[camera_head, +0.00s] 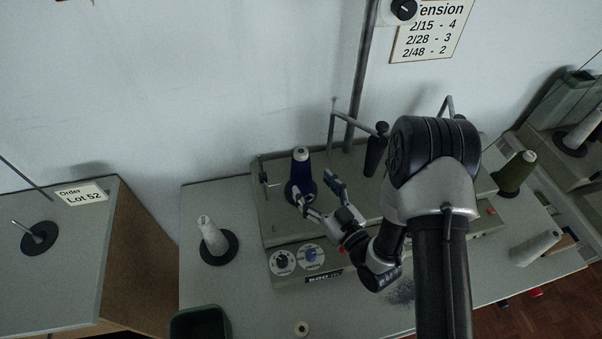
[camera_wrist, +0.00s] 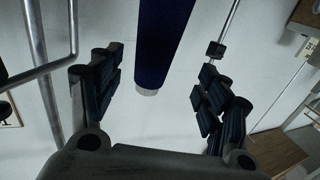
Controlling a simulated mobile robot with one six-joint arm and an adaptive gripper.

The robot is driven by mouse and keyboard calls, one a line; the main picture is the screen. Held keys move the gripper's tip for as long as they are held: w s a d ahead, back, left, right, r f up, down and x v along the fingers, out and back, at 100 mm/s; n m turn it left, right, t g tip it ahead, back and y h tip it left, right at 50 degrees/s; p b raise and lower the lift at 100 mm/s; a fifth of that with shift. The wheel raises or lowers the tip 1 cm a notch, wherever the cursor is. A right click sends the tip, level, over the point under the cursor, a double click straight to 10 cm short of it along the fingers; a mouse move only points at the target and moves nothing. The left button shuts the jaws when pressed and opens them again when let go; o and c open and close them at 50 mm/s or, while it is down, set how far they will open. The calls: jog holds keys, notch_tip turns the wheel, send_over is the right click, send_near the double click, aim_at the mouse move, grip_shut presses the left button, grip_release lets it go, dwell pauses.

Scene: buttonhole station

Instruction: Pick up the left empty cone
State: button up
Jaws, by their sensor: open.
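The left empty cone (camera_head: 213,235) is pale grey-white and stands upright on a black round base on the table, left of the machine in the head view. My gripper (camera_head: 317,191) is away from it, up and to the right, over the machine beside a dark blue wound cone (camera_head: 301,168). In the wrist view my gripper (camera_wrist: 155,85) is open, and the blue cone (camera_wrist: 163,40) shows between its fingers with gaps on both sides. I cannot tell how deep the blue cone is between them. Another pale cone (camera_head: 536,248) lies tilted at the right. The left empty cone is not in the wrist view.
The grey machine (camera_head: 285,222) with dials fills the middle of the table (camera_head: 200,275). An olive cone (camera_head: 516,173) stands at the right. A dark bin (camera_head: 200,322) is at the front left. A cabinet (camera_head: 60,265) with an empty spindle (camera_head: 38,236) stands further left.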

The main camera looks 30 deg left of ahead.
aim_at(305, 173)
jog(key=x, duration=0.4)
jog(key=b+x, duration=0.1)
jog(key=x, duration=0.3)
jog(key=shift+w+d+f, duration=0.15)
jog(key=shift+w+f, duration=0.05)
jog(key=shift+w, duration=0.1)
jog(key=shift+c, duration=0.5)
jog(key=c, duration=1.1)
